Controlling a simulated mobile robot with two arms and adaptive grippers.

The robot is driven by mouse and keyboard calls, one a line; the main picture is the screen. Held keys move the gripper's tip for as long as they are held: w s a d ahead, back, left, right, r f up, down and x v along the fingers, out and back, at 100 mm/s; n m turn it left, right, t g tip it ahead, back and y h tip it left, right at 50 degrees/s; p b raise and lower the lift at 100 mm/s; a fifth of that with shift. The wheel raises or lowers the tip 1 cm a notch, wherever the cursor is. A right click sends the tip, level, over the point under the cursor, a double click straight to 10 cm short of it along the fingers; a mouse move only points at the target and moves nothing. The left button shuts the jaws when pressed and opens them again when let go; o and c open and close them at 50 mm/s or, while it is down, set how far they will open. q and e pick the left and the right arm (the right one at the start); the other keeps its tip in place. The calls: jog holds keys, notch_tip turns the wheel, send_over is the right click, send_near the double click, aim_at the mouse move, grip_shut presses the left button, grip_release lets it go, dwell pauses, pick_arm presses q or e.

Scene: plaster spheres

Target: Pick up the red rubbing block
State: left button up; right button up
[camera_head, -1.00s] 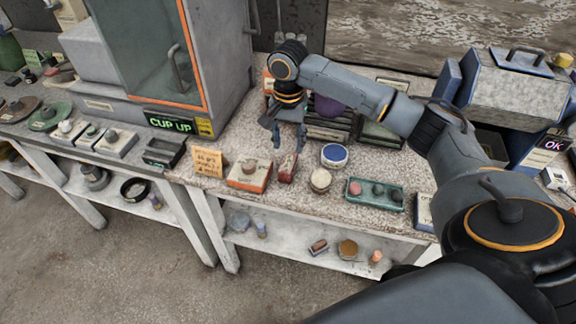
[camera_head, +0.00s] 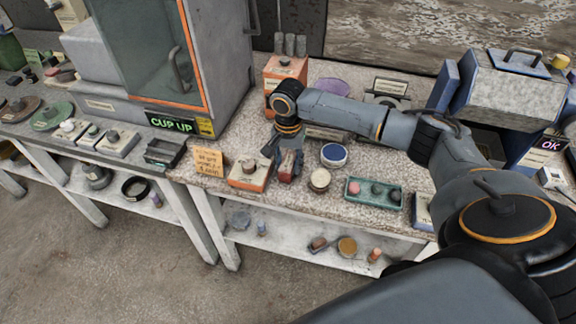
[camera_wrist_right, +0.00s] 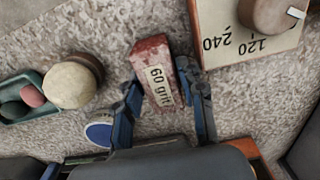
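In the right wrist view the block (camera_wrist_right: 158,82) sits between the two blue fingers of my right gripper (camera_wrist_right: 161,80). The fingers stand apart, one on each side, close to the block; I see no clear grip on it. In the head view my right gripper (camera_head: 286,158) points down over the block and partly hides it. My left gripper is not in view.
An orange-sided grit box (camera_head: 249,177) with a round knob stands just left of the block. A round cream-topped pot (camera_head: 319,179), a blue-lidded tin (camera_head: 334,155) and a green tray (camera_head: 374,193) are to the right. An orange holder (camera_head: 285,72) stands behind.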

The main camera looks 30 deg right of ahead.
grip_shut()
jog(key=shift+r, duration=0.15)
jog(key=shift+r, duration=0.65)
jog(key=s+a+r+b, duration=0.1)
jog(key=s+a+r, duration=0.1)
jog(key=s+r, duration=0.3)
jog(key=s+a+r, duration=0.3)
jog(key=s+r, duration=0.3)
jog(key=s, duration=0.2)
jog(key=shift+a+r+b, duration=0.25)
jog(key=shift+b, duration=0.1)
